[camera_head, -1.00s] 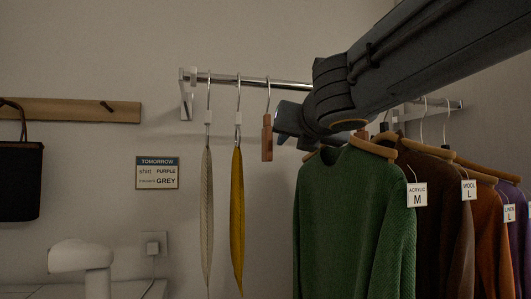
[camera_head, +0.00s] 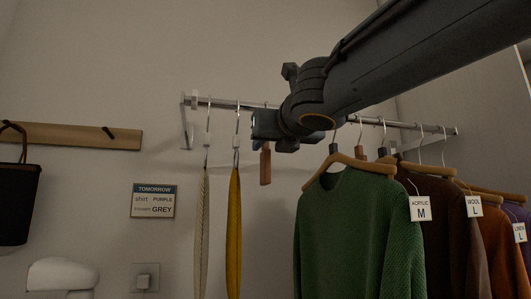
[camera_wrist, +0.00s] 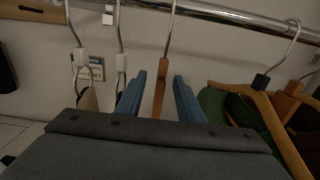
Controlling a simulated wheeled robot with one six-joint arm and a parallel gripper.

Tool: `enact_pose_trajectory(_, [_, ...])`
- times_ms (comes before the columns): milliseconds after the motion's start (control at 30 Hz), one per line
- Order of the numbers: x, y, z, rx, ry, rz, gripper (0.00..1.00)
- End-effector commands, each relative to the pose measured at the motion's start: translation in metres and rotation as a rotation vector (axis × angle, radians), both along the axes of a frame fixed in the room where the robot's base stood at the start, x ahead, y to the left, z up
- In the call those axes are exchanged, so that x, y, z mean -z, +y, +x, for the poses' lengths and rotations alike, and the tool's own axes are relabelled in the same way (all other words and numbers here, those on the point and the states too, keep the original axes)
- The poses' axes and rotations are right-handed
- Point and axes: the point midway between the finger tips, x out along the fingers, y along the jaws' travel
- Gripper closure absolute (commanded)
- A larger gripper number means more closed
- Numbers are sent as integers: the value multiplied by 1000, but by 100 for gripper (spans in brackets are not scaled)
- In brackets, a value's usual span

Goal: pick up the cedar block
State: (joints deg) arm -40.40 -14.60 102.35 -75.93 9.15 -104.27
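The cedar block (camera_head: 265,167) is a small reddish-brown wooden piece hanging by a metal hook from the rail. In the head view my gripper (camera_head: 258,143) covers its upper part. In the wrist view the block (camera_wrist: 160,92) hangs between the two blue fingers of my gripper (camera_wrist: 158,92). A gap shows on each side of the block, so the fingers are open and apart from it. Another reddish-brown wooden piece (camera_head: 358,152) hangs behind the green sweater's hanger; it also shows at right in the wrist view (camera_wrist: 287,100).
A metal rail (camera_head: 222,101) runs above. A grey strap (camera_head: 202,230) and a yellow strap (camera_head: 234,225) hang close left of the block. A green sweater (camera_head: 345,235) hangs close right, with brown, orange and purple garments beyond. A sign (camera_head: 153,201) is on the wall.

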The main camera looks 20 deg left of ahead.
Motion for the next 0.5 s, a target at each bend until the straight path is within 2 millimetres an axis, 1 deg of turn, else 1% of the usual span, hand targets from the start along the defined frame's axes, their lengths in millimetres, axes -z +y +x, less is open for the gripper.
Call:
enact_pose_trajectory(300, [0,18,36,1,1,-1,66])
enact_pose_trajectory(400, [0,22,43,1,1,-1,66])
enact_pose_trajectory(500, [0,24,45,0,0,0,66])
